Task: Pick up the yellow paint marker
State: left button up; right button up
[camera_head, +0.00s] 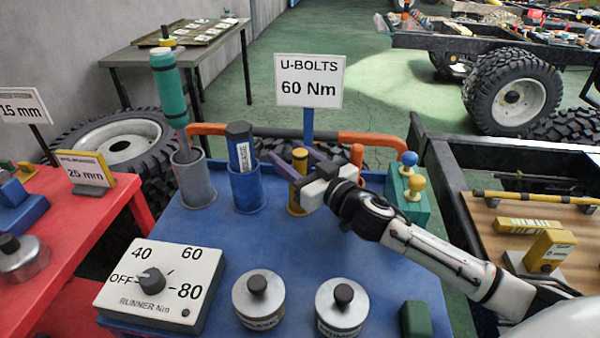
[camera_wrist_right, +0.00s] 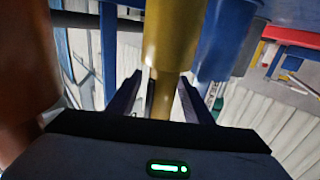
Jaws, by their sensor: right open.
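The yellow paint marker (camera_head: 299,160) stands upright towards the back of the blue table, with its lower part in a wider yellow cup or sleeve (camera_head: 296,207). My right gripper (camera_head: 290,166) reaches in from the right with its dark purple fingers spread, one on each side of the marker. In the right wrist view the narrow yellow shaft (camera_wrist_right: 163,97) shows between the two open fingers (camera_wrist_right: 160,80), with the wider yellow part above it in the picture. I cannot tell whether either finger touches it. My left gripper is not in view.
A blue marker (camera_head: 240,148) in a blue cup and a green-topped tool (camera_head: 168,85) in a grey cup stand to the left. A green block with knobs (camera_head: 408,195) is close on the right. An orange-ended bar (camera_head: 210,128) runs behind. A dial box (camera_head: 152,285) and lidded tins (camera_head: 259,300) sit in front.

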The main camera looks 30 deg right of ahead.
jog(key=shift+w, duration=0.2)
jog(key=c, duration=1.2)
